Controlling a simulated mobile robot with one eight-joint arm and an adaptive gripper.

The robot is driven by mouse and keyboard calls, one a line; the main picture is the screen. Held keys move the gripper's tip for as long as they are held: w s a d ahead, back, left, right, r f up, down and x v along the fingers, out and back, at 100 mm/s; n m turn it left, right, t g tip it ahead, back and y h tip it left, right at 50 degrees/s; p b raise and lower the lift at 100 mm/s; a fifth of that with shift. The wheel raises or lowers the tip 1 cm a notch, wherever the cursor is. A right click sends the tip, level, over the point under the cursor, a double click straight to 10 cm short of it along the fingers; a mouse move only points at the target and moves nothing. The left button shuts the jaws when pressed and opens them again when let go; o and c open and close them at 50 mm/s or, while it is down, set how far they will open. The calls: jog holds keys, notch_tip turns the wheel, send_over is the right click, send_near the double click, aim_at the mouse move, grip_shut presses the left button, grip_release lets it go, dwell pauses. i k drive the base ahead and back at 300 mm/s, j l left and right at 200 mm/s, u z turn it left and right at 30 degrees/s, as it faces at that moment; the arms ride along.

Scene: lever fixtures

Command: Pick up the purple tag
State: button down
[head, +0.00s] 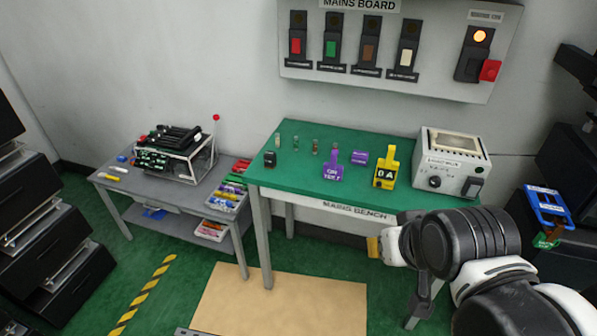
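The purple tag (333,170) has white lettering that seems to read "ON TEST" and a narrow upper part. It stands upright on the green top of the mains bench (300,179), near the front edge. My gripper (379,247) is in front of the bench, to the right of the purple tag and lower in the picture, apart from it. A small yellow-orange patch shows at its tip. The fingers are seen from behind and partly hidden by my arm, so their opening is unclear.
A yellow tag (386,172) and a purple block (359,158) stand near the purple tag. A grey meter box (452,165) sits at the bench's right end. Several small parts lie on the left. The mains board (390,45) hangs above. A grey cart (120,193) stands left.

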aim_at(331, 170)
jog(key=i+j+z, duration=0.1)
jog(key=j+z, duration=0.75)
jog(key=j, duration=0.15)
jog(key=k+j+z, duration=0.1)
jog(key=j+z, duration=0.35)
